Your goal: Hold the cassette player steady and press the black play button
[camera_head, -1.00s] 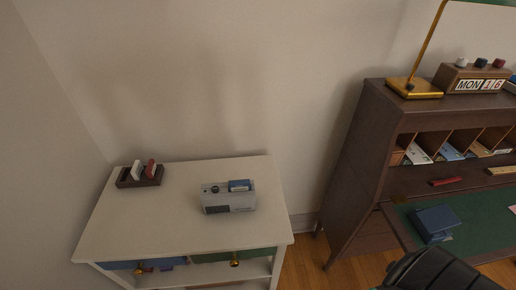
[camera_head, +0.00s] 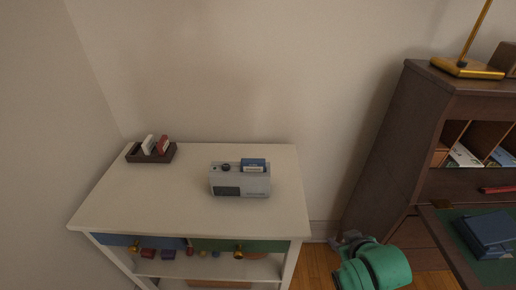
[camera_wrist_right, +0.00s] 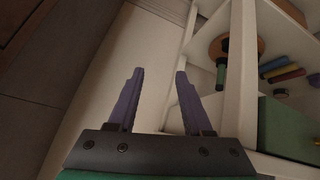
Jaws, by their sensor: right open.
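The grey cassette player (camera_head: 240,182) stands on the white table (camera_head: 130,200), towards its right side. A blue cassette (camera_head: 254,165) sticks up from its top. A dark round knob or button (camera_head: 226,168) shows on top at the left; I cannot tell whether it is the play button. My right gripper (camera_head: 350,241) is low, to the right of the table and well apart from the player. In the right wrist view its two purple fingers (camera_wrist_right: 160,75) are spread with nothing between them. My left gripper is not in view.
A dark holder (camera_head: 151,155) with white and red cassettes stands at the table's back left. Drawers and a shelf with several small items are below the top. A brown desk (camera_head: 392,160) with a brass lamp (camera_head: 467,68) stands at the right. The table's front left is clear.

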